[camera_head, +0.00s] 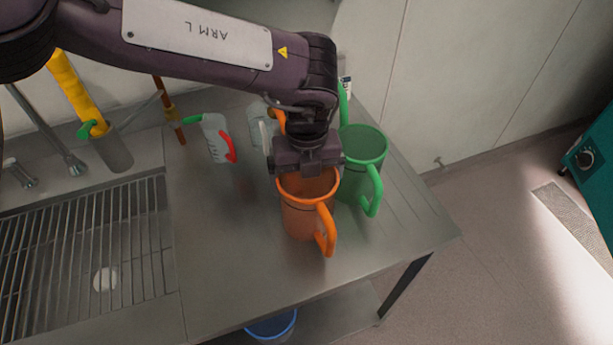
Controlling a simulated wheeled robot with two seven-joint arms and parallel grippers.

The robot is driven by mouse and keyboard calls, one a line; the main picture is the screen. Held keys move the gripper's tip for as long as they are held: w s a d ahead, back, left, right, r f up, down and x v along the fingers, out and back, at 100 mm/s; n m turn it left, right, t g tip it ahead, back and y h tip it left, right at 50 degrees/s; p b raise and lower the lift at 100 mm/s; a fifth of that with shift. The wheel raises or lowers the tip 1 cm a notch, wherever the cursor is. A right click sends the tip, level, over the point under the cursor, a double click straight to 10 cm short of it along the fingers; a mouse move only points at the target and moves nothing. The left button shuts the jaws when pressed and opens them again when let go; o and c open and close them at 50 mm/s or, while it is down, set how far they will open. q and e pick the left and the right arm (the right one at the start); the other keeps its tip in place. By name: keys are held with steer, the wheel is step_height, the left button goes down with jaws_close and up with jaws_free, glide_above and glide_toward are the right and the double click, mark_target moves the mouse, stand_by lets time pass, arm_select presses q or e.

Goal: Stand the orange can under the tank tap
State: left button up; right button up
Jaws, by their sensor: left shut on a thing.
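The orange can (299,218) stands upright at the front of the steel worktop, its handle toward the front right. My left gripper (308,172) comes down over the can's back rim and is shut on it; the fingertips are mostly hidden. An orange piece, perhaps its spout, shows behind my wrist. The green can (362,150) stands close on the right, its handle facing front. My right gripper is not in view.
A clear jug with a red handle (216,140) and another clear vessel (259,133) stand behind. A sink with a wire rack (80,250) and a metal faucet (62,150) are left. The worktop's front left (215,270) is clear. A blue bucket (272,326) sits below.

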arm_select(q)
steer(key=shift+f, duration=0.2)
steer(key=shift+f, duration=0.1)
steer(key=o, duration=0.7)
